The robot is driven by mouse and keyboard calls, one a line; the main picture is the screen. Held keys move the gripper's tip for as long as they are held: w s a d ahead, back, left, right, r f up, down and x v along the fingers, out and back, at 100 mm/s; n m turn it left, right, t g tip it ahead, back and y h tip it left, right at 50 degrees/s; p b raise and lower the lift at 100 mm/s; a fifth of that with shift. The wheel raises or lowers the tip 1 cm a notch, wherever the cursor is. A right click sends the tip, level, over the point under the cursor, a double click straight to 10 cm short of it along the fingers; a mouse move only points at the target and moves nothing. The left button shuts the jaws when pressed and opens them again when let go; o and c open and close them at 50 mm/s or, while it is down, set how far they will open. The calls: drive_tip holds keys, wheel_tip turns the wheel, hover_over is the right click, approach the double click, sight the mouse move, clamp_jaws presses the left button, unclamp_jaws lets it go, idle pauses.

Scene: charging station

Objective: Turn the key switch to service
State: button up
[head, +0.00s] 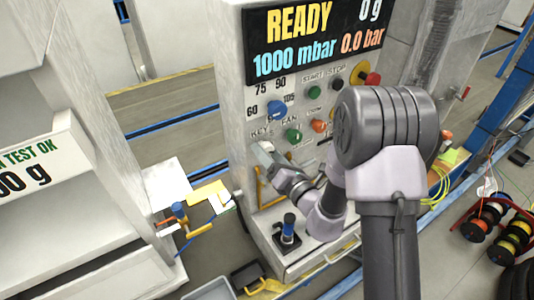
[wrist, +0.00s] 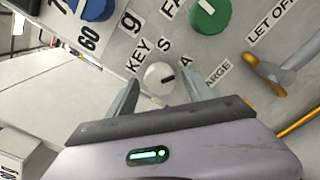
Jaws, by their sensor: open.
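The key switch (wrist: 160,76) is a round pale knob with a short dark mark, on the grey panel in the wrist view. The labels KEY, S and A stand around it; the mark points toward the A side. My gripper (wrist: 161,82) is open, one finger to each side of the knob. I cannot tell how deep the fingertips reach around it; no finger visibly touches it.
A green knob (wrist: 209,16) and a blue knob (wrist: 96,8) sit above the switch. In the head view a display (head: 315,38) reads READY, and a small joystick (head: 287,230) stands on the ledge below my arm.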

drive_tip(key=shift+w+a, duration=0.2)
drive_tip(key=shift+w, duration=0.2)
clamp_jaws()
drive_tip(key=shift+f+n, duration=0.1)
drive_tip(key=shift+n, duration=0.2)
drive_tip(key=n+b, duration=0.3)
drive_tip(key=n, duration=0.2)
drive_tip(key=shift+f+n, duration=0.15)
drive_tip(key=shift+n, duration=0.15)
drive_tip(key=n+b, duration=0.3)
drive_tip(key=n, duration=0.2)
drive_tip(key=shift+d, duration=0.15)
drive_tip(key=shift+n, duration=0.4)
